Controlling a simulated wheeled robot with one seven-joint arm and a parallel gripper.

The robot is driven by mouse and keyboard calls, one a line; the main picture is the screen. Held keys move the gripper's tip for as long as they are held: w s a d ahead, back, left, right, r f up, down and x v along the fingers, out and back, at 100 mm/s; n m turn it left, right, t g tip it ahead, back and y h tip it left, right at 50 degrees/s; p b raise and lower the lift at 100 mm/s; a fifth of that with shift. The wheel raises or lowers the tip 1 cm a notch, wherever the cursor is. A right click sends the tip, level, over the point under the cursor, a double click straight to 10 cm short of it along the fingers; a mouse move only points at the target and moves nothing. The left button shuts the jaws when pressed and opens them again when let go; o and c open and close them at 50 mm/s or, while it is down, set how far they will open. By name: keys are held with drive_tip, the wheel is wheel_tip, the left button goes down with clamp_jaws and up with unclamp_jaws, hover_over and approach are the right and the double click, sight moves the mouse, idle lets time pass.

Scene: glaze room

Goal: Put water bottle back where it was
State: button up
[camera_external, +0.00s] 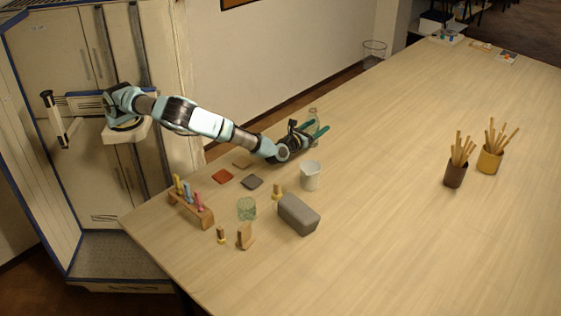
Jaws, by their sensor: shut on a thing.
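My gripper (318,130) is at the left-back part of the table, beyond the white cup. Its teal fingers are shut on a clear, see-through water bottle (313,113). The bottle's top shows above the fingers and looks roughly upright. The fingers and wrist hide much of its body. I cannot tell whether its base touches the table.
A white cup (311,175) stands just in front of my gripper. Nearby are coloured tiles (222,176), a grey rounded block (298,214), a green glass (247,208) and a wooden tool rack (190,208). Two stick-filled pots (455,174) (489,161) stand right. The table's middle is clear.

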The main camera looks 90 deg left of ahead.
drive_tip(key=shift+f, duration=0.3)
drive_tip(key=shift+f, duration=0.2)
drive_tip(key=o, duration=1.6)
drive_tip(key=shift+c, duration=0.2)
